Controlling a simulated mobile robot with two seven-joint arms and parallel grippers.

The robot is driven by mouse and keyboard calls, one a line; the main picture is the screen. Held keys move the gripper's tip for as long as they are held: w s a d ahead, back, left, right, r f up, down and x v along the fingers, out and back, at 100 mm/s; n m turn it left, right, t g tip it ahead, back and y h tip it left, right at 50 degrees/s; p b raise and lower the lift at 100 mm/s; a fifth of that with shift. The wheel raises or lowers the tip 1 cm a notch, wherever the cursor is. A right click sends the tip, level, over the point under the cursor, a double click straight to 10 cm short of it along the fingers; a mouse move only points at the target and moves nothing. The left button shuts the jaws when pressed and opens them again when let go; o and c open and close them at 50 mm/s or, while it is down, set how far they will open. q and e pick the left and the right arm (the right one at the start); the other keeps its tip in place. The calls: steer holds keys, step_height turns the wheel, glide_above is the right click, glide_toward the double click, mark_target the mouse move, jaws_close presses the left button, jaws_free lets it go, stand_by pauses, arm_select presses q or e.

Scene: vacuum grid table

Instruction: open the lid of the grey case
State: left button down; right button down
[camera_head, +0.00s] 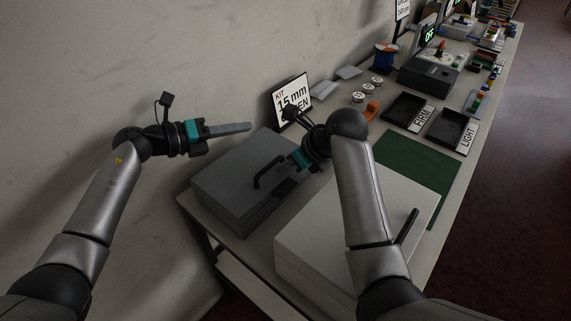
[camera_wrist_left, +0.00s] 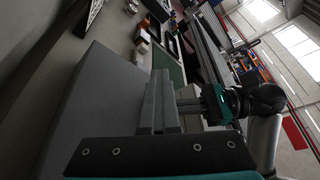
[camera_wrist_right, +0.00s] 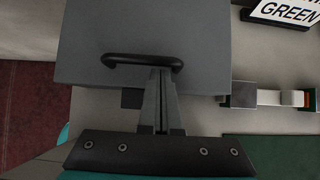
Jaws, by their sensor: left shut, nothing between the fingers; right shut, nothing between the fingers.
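The grey case (camera_head: 228,178) sits shut on the near left end of the table, with a black bar handle (camera_head: 262,172) on its front side. My right gripper (camera_head: 284,188) is shut and empty at the front of the case. In the right wrist view its fingertips (camera_wrist_right: 160,72) are at the handle (camera_wrist_right: 142,61), overlapping its right part; I cannot tell whether they touch. My left gripper (camera_head: 249,127) is shut and empty, held above the back of the case. The left wrist view shows the case's grey surface (camera_wrist_left: 95,105) beside its fingers (camera_wrist_left: 160,75).
A white case (camera_head: 330,235) with a black handle stands in front of the grey one, under my right arm. A sign (camera_head: 291,96) stands behind. A green mat (camera_head: 415,165) and black trays (camera_head: 404,111) lie to the right. The wall is close behind my left gripper.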

steer(key=shift+r, duration=0.1)
steer(key=shift+w+a+r, duration=0.15)
steer(key=shift+a+r, duration=0.05)
steer(key=shift+r, duration=0.2)
steer(key=shift+w+a+r, duration=0.15)
steer(key=shift+r, duration=0.25)
arm_select(q)
steer(key=c, duration=1.6)
jaws_free()
steer(key=c, duration=0.9)
jaws_free()
